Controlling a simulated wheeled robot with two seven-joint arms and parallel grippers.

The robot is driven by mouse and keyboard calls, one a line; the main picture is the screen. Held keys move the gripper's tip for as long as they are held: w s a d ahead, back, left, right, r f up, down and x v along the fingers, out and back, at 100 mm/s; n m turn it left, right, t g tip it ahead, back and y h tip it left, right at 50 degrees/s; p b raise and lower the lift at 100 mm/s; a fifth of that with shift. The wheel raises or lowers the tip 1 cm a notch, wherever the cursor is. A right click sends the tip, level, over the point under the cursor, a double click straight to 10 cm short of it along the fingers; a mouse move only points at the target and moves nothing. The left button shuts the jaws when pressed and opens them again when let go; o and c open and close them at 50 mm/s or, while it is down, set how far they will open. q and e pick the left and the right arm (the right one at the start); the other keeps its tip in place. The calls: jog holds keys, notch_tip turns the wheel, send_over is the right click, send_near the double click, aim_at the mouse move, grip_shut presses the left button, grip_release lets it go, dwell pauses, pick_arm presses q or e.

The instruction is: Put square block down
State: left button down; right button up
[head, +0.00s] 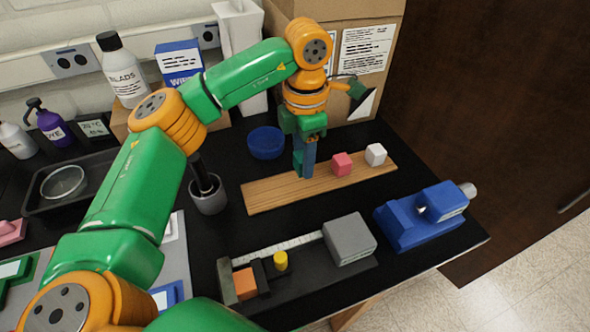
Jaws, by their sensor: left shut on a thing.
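My left gripper (307,136) points down over the wooden board (270,195), left of the pink cube. It is shut on a narrow blue block (309,156) that hangs below the fingers, upright. The block's lower end is at the board; I cannot tell whether it touches. A teal piece (298,163) shows right beside the blue block, and I cannot tell whether it is separate. A pink cube (342,164) and a white cube (375,154) sit on the board to the right. My right gripper is out of view.
A blue bowl (266,143) stands behind the board, and a dark cup (208,195) to its left. In front are a black fixture (318,285) with an orange cube (244,282), a yellow cylinder (280,261) and a grey block (349,239). A blue vise (420,216) stands right.

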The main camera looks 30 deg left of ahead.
aim_at(293, 185)
pick_arm(q)
jog(key=f, duration=0.2)
jog(key=a+f+p, duration=0.1)
jog(key=f, duration=0.1)
jog(key=a+f+p, duration=0.1)
jog(key=f, duration=0.1)
jog(key=shift+a, duration=0.15)
jog(key=shift+f, duration=0.2)
jog(key=shift+c, duration=2.2)
grip_release()
jog(key=shift+r, duration=0.1)
jog(key=shift+w+r, duration=0.1)
jog(key=shift+r, duration=0.25)
notch_tip(293, 185, up, 11)
jog(key=b, duration=0.1)
jog(key=shift+r, duration=0.2)
jog(key=shift+f, duration=0.1)
